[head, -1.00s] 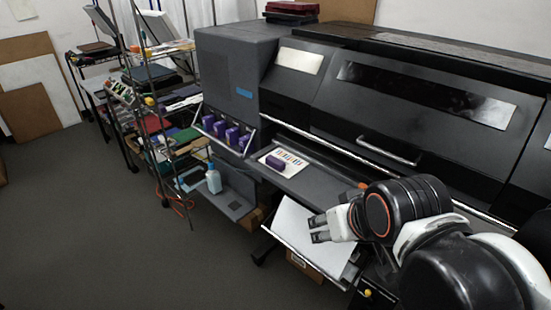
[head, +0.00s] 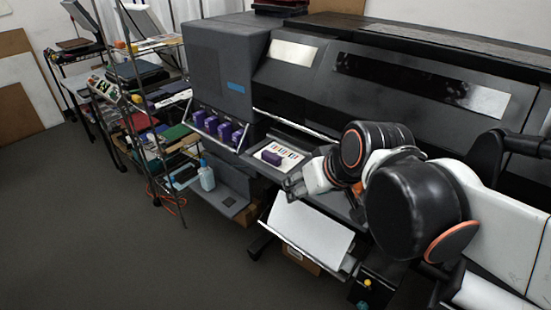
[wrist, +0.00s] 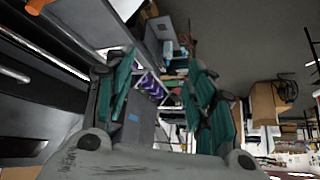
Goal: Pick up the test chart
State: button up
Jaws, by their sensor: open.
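The test chart (head: 292,152) is a white sheet with rows of coloured patches. It lies flat on the grey ledge at the front of the large printer in the head view. A purple block (head: 271,158) rests on its left part and covers some of it. My gripper (head: 292,187) is just in front of and below the chart in the picture, apart from it. In the wrist view my gripper (wrist: 158,64) has its two green-padded fingers spread, with nothing between them. I cannot make out the chart in the wrist view.
The large printer (head: 390,90) fills the right and back. Several purple cartridges (head: 225,131) stand in a rack left of the chart. A white sheet (head: 308,229) lies on a sloping tray below my gripper. A blue bottle (head: 207,178) and a cluttered shelf (head: 150,130) are left.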

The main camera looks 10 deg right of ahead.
jog(key=w+n+y, duration=0.1)
jog(key=w+y, duration=0.1)
jog(key=w, duration=0.8)
jog(key=n+t+y+b, duration=0.3)
jog(key=n+t+y, duration=0.1)
jog(key=n, duration=0.1)
send_near(273, 156)
jog(key=b+x, duration=0.1)
jog(key=x, duration=0.3)
jog(key=shift+w+d+b, duration=0.1)
jog(key=shift+w+b, duration=0.3)
jog(key=shift+w, duration=0.05)
jog(key=b+x, duration=0.2)
jog(key=x, duration=0.3)
jog(key=shift+f, duration=0.25)
jog(key=shift+r, duration=0.1)
grip_shut()
